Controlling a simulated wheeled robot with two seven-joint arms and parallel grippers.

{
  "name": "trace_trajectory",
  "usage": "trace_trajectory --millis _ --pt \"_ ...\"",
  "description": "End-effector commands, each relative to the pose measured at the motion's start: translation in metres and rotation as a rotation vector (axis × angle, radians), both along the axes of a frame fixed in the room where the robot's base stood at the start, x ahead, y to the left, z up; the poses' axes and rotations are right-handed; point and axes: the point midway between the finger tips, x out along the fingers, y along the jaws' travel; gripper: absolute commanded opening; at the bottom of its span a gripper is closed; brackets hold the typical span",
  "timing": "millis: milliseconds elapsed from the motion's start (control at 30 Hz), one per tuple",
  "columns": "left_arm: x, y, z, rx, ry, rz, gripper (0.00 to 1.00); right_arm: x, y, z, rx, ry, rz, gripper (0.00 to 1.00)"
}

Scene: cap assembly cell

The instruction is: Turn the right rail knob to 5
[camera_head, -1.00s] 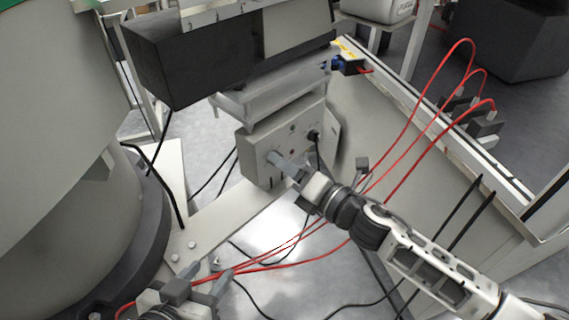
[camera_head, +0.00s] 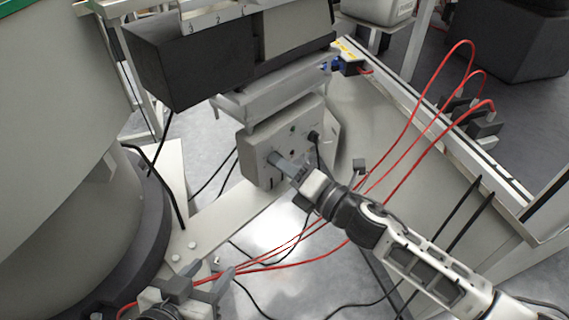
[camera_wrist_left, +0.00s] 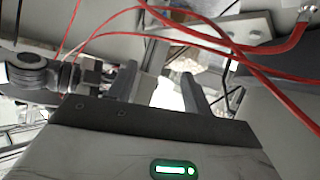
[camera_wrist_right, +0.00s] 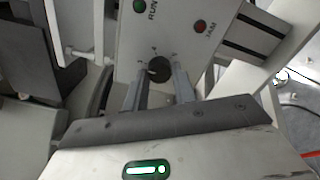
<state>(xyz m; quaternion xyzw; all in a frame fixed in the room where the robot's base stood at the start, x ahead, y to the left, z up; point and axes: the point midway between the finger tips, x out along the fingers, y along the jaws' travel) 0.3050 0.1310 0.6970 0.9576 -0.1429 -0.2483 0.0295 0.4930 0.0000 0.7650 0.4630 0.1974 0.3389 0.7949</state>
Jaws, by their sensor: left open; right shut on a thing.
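A grey control box (camera_head: 262,146) hangs under a rail unit in the middle of the head view. The right wrist view shows its face (camera_wrist_right: 181,48) close up, with a dark round knob (camera_wrist_right: 158,70) and small dial marks around its upper side. The marks and the knob's pointer are too small to read surely. My right gripper (camera_head: 281,164) is shut on the knob, one finger on each side in the right wrist view (camera_wrist_right: 159,88). The fingers hide the knob in the head view. My left gripper (camera_head: 205,283) is open and empty at the bottom left, away from the box.
A green RUN lamp (camera_wrist_right: 140,6) and a red JAM lamp (camera_wrist_right: 200,26) sit above the knob. A black cable plug (camera_head: 314,135) is on the box. Red hoses (camera_head: 290,246) run between my arms; they also cross the left wrist view (camera_wrist_left: 190,38).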

Motion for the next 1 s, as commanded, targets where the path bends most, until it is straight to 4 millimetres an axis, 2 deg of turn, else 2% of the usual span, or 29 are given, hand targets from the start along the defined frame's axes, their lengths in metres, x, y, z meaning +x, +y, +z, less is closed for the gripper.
trace_trajectory --millis 1000 --pt "-0.001 0.002 0.024 -0.007 0.066 0.017 0.50 0.000 0.000 0.004 0.631 0.661 -0.002 0.04"
